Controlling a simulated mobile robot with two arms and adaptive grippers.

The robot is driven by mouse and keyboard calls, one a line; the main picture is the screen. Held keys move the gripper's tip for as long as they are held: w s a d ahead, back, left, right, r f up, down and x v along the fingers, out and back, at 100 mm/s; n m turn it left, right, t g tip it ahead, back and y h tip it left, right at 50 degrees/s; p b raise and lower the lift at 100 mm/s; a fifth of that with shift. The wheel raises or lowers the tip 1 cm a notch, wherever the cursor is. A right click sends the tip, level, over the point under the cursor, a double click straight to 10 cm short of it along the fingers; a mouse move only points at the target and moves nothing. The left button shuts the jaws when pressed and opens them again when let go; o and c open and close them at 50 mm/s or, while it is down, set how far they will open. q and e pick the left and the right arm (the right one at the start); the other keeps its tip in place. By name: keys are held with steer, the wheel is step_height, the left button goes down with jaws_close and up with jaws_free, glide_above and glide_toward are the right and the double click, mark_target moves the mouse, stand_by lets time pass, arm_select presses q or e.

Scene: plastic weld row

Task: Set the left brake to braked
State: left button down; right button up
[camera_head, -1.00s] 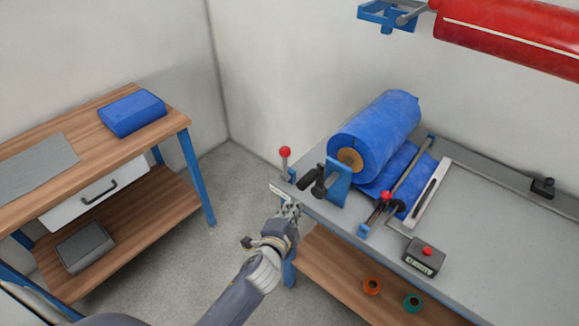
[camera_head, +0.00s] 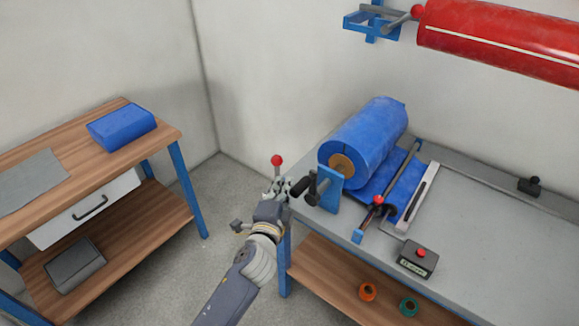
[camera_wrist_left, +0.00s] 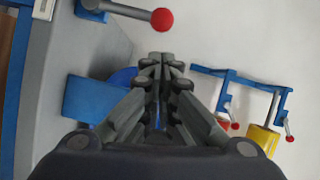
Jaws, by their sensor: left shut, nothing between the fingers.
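A brake lever with a red ball knob (camera_head: 277,160) stands upright at the left end of the grey table (camera_head: 480,240). In the left wrist view its red ball (camera_wrist_left: 162,19) sits at the top on a grey rod. My left gripper (camera_head: 277,186) is at the table's left edge, just below the ball in the head view, and partly covers the lever's base. In the left wrist view the gripper's fingers (camera_wrist_left: 162,62) are together and empty, pointing just below the ball, apart from it in the picture. My right gripper is not in view.
A blue roll (camera_head: 365,138) with a black crank handle (camera_head: 302,187) is close right of the gripper. A bar with another red knob (camera_head: 378,199) and a control box (camera_head: 417,258) are farther right. A wooden workbench (camera_head: 75,160) stands left, across open floor.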

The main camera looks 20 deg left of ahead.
mark_target(277, 173)
arm_select(q)
steer(key=w, duration=0.8)
steer(key=shift+a+f+p, duration=0.3)
steer(key=shift+a+f, duration=0.05)
steer(key=shift+f, duration=0.05)
steer(key=shift+r, duration=0.1)
